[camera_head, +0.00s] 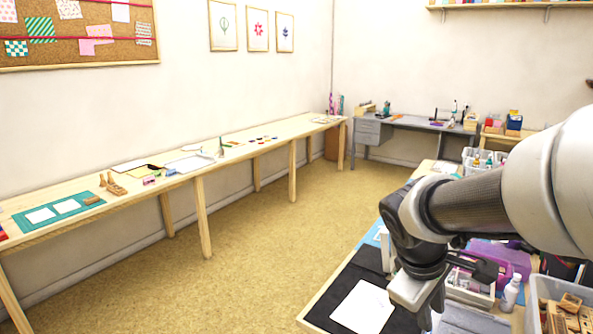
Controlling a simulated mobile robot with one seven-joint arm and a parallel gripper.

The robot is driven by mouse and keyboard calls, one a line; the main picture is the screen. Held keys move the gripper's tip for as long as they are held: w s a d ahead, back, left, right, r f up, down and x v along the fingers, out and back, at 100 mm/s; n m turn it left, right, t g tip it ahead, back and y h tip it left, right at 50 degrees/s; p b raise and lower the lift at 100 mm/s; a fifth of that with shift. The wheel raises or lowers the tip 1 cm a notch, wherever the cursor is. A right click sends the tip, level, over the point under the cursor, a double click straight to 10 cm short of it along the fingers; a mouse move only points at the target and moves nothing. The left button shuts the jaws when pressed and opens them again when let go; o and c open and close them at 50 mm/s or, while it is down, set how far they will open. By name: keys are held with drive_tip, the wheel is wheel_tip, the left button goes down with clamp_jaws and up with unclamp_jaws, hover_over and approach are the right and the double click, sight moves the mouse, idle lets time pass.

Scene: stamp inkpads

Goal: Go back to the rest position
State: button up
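My arm comes in from the right edge, and my gripper (418,298) hangs over the near right worktable (318,306). Its body is black with light grey parts at the end. Its lower end is partly hidden, so I cannot tell whether it is open or shut or holds anything. Below and left of it, a white sheet (362,306) lies on a black mat (352,277).
Right of my gripper stand a white bottle (510,294), a purple case (514,262) and a clear bin (541,288) of wooden stamps. A long wooden table (232,160) lines the left wall. A grey desk (371,133) stands behind. The floor (275,230) between is clear.

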drive_tip(key=s+a+r+m+t+y+p, duration=0.1)
drive_tip(key=s+a+r+m+t+y, duration=0.25)
drive_tip(key=s+a+r+m, duration=0.55)
wheel_tip(320, 180, up, 12)
drive_tip(key=s+n+p, duration=0.1)
drive_tip(key=p, duration=1.3)
drive_tip(key=shift+s+a+f, duration=0.15)
drive_tip(key=shift+a, duration=0.15)
drive_tip(key=shift+g+y, duration=0.25)
